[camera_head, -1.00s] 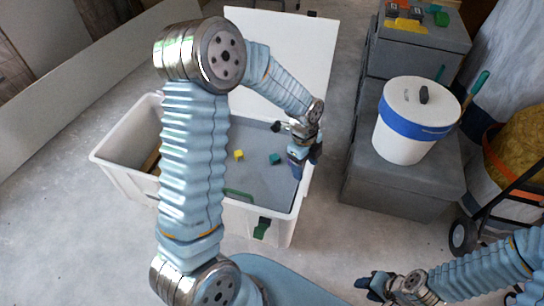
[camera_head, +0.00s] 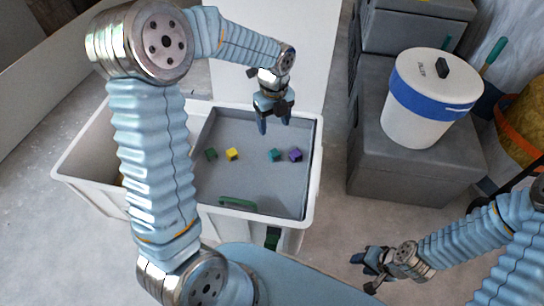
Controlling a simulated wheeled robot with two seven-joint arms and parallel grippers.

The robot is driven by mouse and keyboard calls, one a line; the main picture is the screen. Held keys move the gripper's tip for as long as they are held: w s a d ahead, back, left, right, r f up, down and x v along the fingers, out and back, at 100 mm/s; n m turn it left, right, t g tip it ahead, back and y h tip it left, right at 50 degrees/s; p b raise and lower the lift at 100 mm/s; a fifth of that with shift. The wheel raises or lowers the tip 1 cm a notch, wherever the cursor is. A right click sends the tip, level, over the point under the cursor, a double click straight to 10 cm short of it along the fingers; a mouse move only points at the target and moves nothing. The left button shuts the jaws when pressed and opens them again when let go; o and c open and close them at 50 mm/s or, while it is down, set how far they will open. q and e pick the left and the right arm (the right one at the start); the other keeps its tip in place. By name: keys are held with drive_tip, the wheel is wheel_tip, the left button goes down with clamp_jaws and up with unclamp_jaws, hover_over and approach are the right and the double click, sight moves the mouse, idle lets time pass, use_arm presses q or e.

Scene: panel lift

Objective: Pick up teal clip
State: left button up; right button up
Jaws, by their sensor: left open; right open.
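The teal clip (camera_head: 274,155) lies on the grey floor of the tray (camera_head: 240,180) in the right part of the white bin. A purple clip (camera_head: 295,155) lies just right of it. A yellow clip (camera_head: 232,154) and a green clip (camera_head: 210,154) lie to its left. My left gripper (camera_head: 275,122) is open and empty, pointing down above the tray's far part, beyond the teal clip in the picture. My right gripper (camera_head: 366,270) is open and empty at the lower right, away from the bin.
The white bin's wall (camera_head: 312,190) rises around the tray. A green handle (camera_head: 238,202) lies along the near side. A white panel (camera_head: 300,60) stands behind the bin. A white bucket (camera_head: 433,95) stands on grey boxes (camera_head: 415,165) to the right.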

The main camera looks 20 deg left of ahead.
use_arm(q)
drive_tip(key=b, duration=0.1)
hover_over(275, 152)
drive_tip(key=f, duration=0.5)
drive_tip(key=s+f, duration=0.1)
drive_tip(key=f, duration=0.2)
drive_tip(key=shift+f, duration=0.3)
drive_tip(key=f, duration=0.1)
drive_tip(key=f+b, duration=0.1)
drive_tip(key=f, duration=0.3)
drive_tip(key=shift+w+f, duration=0.2)
drive_tip(key=shift+w, duration=0.2)
drive_tip(key=c, duration=1)
drive_tip(key=shift+r, duration=0.45)
wheel_tip(275, 152, up, 3)
drive_tip(key=shift+f, duration=0.2)
drive_tip(key=s+a+r+p, duration=0.2)
drive_tip(key=s+a+r, duration=0.7)
drive_tip(key=a, duration=0.1)
drive_tip(key=shift+s+r, duration=0.3)
drive_tip(key=shift+s, duration=0.1)
